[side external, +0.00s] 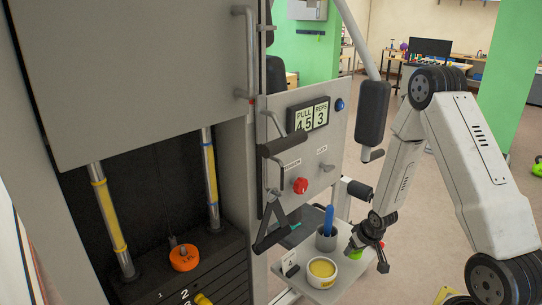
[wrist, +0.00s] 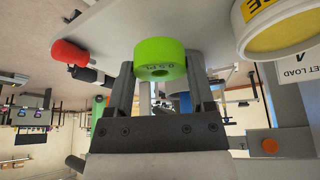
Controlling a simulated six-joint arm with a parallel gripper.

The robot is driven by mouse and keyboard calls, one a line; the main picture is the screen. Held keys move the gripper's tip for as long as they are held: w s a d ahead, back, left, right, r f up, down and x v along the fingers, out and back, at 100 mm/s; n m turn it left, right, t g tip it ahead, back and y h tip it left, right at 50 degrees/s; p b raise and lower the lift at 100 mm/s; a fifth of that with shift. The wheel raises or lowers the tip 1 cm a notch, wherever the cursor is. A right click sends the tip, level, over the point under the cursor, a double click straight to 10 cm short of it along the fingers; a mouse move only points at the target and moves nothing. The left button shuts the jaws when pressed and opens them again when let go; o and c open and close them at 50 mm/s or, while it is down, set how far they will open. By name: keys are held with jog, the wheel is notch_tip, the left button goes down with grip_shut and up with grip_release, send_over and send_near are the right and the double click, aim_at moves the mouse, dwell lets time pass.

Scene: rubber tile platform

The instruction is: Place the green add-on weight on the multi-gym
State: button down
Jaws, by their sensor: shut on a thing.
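The green add-on weight (wrist: 160,52) is a short disc with a central hole and lettering on its side. My gripper (wrist: 160,78) is shut on it, with one finger on each side. In the side external view my gripper (side external: 370,235) is at the right end of a small shelf, and the green weight (side external: 356,252) shows just left of it, partly hidden. I cannot tell whether it touches the shelf. The grey multi-gym (side external: 140,70) fills the left. An orange weight (side external: 184,258) sits on top of its weight stack (side external: 215,262), between two guide rods.
The shelf (side external: 325,285) holds a yellow-topped tub (side external: 322,270) and a grey cup (side external: 326,238) with a blue item. A black-grip handle (side external: 275,235) hangs between shelf and stack. A padded arm (side external: 372,115) hangs above. A panel with a red knob (side external: 300,186) stands behind.

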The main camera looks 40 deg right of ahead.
aim_at(353, 265)
jog(key=shift+f, duration=0.3)
jog(key=shift+f, duration=1.65)
jog(key=shift+f, duration=0.15)
grip_release()
jog(key=shift+r, duration=0.25)
jog(key=shift+v, duration=0.85)
jog(key=v, duration=1)
